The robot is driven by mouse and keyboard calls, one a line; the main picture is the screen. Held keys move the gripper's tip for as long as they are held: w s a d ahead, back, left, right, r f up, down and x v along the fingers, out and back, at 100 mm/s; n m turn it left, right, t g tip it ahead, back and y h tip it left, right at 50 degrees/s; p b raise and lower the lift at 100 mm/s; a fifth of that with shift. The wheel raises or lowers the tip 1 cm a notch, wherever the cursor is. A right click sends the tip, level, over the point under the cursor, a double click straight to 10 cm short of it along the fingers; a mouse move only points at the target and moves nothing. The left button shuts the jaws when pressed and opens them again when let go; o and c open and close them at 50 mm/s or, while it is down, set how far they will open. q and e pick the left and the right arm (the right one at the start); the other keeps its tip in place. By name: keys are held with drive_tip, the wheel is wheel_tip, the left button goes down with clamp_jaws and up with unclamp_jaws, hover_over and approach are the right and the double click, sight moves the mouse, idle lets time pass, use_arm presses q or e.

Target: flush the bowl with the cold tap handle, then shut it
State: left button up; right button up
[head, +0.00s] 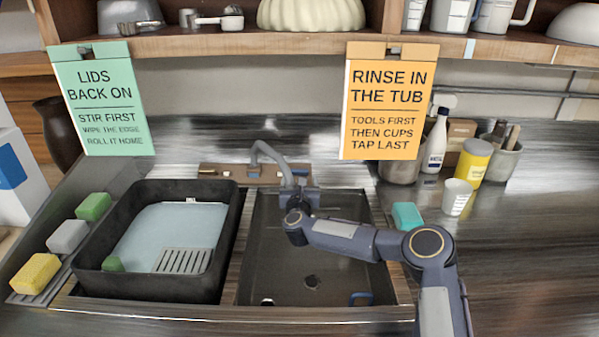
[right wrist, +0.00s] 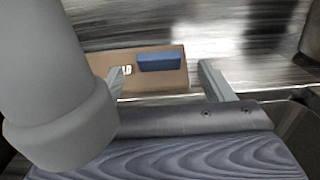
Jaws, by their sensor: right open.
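The grey tap (head: 268,150) arches from a brown board (head: 235,174) behind the dark sink bowl (head: 270,240). No water shows running from it. My right gripper (head: 300,186) is at the back of the bowl, by the spout's end. In the right wrist view, its two fingers (right wrist: 166,82) are apart with nothing between them. Beyond them, a blue handle (right wrist: 160,62), which looks like the cold one, sits on the brown board (right wrist: 150,82). I cannot tell whether the fingers touch it. A large grey cylinder, likely the spout, fills the left. My left gripper is out of view.
A black tub (head: 225,255) with pale liquid and a grate stands left of the bowl. Sponges (head: 68,236) lie further left. A teal block (head: 407,215), a white cup (head: 456,197) and bottles stand right. Two signs (head: 388,105) hang above the tap.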

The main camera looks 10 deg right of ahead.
sight(299, 172)
drive_tip(key=shift+p+x, duration=0.45)
drive_tip(key=shift+x, duration=1.85)
drive_tip(key=shift+a, duration=0.1)
drive_tip(key=shift+c, duration=0.4)
